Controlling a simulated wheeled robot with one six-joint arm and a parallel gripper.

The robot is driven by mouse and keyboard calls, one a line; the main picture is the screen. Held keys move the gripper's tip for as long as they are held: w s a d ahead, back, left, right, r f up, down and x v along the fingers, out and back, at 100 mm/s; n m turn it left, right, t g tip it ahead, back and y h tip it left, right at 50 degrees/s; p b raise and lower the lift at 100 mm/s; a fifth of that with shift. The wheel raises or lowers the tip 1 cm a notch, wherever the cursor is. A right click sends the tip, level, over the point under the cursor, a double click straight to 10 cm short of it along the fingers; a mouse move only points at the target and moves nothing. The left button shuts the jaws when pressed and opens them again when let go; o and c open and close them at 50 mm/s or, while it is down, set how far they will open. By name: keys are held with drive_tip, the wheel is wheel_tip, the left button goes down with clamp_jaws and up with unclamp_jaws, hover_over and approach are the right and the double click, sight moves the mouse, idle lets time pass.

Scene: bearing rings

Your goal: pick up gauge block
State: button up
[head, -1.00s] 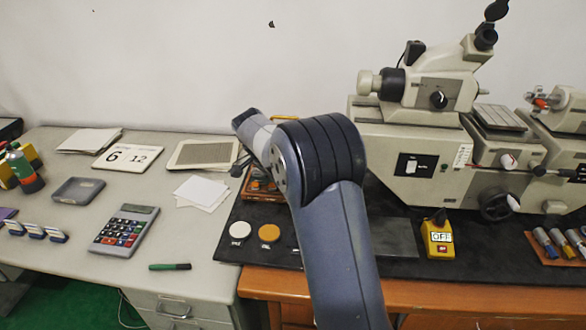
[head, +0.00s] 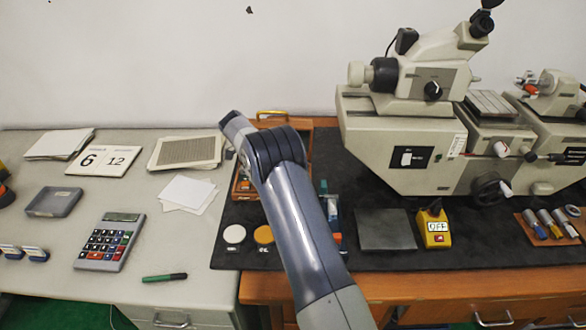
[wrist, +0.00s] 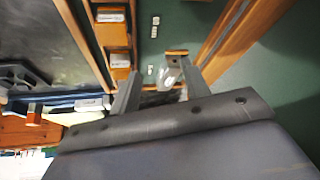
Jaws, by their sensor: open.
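My gripper (wrist: 160,84) is open in the wrist view, its two grey fingers reaching over the green floor of a wooden case (wrist: 216,42). Several small pale blocks, which look like gauge blocks (wrist: 155,20), lie on that green floor ahead of the fingers. Two more pale pieces lie close to the gap between the fingertips. Which one is the task's gauge block I cannot tell. Nothing is clearly held. In the head view the wooden case (head: 243,188) stands at the back of the black mat, largely hidden by my arm, which also hides my gripper.
A microscope-like machine (head: 405,150) fills the right. A grey plate (head: 385,229) and a yellow OFF switch box (head: 434,228) lie before it. White and yellow discs (head: 234,234) sit left of my arm. A calculator (head: 110,241) is on the grey table.

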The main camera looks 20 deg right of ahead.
drive_tip(key=shift+d, duration=1.05)
drive_tip(key=d+p, duration=0.1)
drive_tip(key=d, duration=0.1)
drive_tip(key=shift+d+r+p, duration=0.15)
drive_tip(key=shift+d+p, duration=0.15)
drive_tip(key=shift+d, duration=0.05)
drive_tip(key=x, duration=0.2)
drive_tip(key=shift+d+f, duration=0.15)
drive_tip(key=shift+f, duration=0.1)
drive_tip(key=shift+d+f, duration=0.2)
drive_tip(key=shift+f, duration=0.15)
clamp_jaws()
